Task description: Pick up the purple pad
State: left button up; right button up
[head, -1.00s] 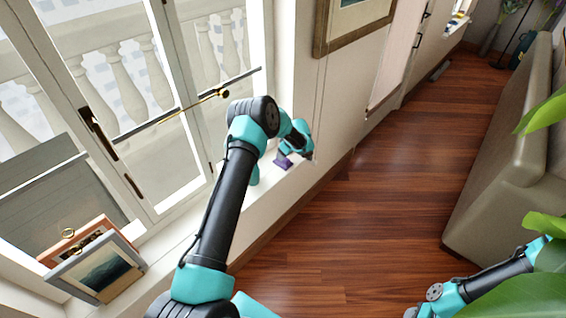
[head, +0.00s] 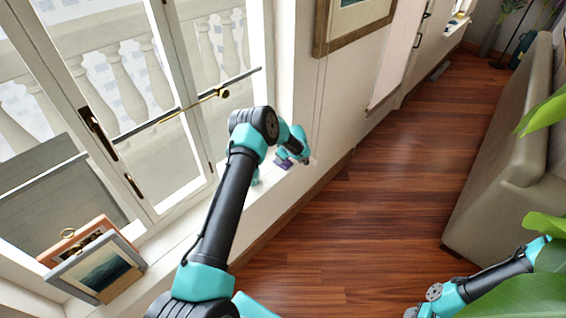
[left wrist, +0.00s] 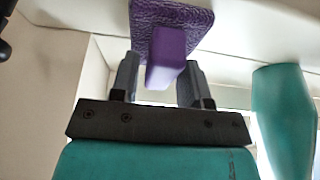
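The purple pad (head: 285,163) lies on the white window sill in the head view, partly covered by my left gripper (head: 294,158). In the left wrist view it is a flat textured purple plate (left wrist: 178,18) with a smooth purple block (left wrist: 167,55) standing out from it. My left gripper (left wrist: 160,82) is open, with one grey finger on each side of the block. The fingers do not look closed on it; whether one touches it I cannot tell. My right arm shows at the lower right of the head view, but its gripper is not visible.
Two framed pictures (head: 98,268) lean on the near sill. Tall windows (head: 150,110) stand behind the sill (head: 272,190). A framed picture (head: 350,20) hangs on the wall. A sofa (head: 505,165) and green leaves (head: 510,298) are at right. The wooden floor (head: 370,190) is open.

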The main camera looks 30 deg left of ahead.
pick_arm(q)
grip_shut()
jog(key=shift+r, duration=0.6)
notch_tip(320, 180, up, 2)
jog(key=shift+r, duration=0.25)
jog(key=s+d+r, duration=0.1)
jog(key=s+d, duration=0.7)
jog(key=s, duration=0.5)
jog(key=shift+s+d+r, duration=0.15)
jog(key=shift+s+d, duration=0.05)
jog(key=shift+s, duration=0.1)
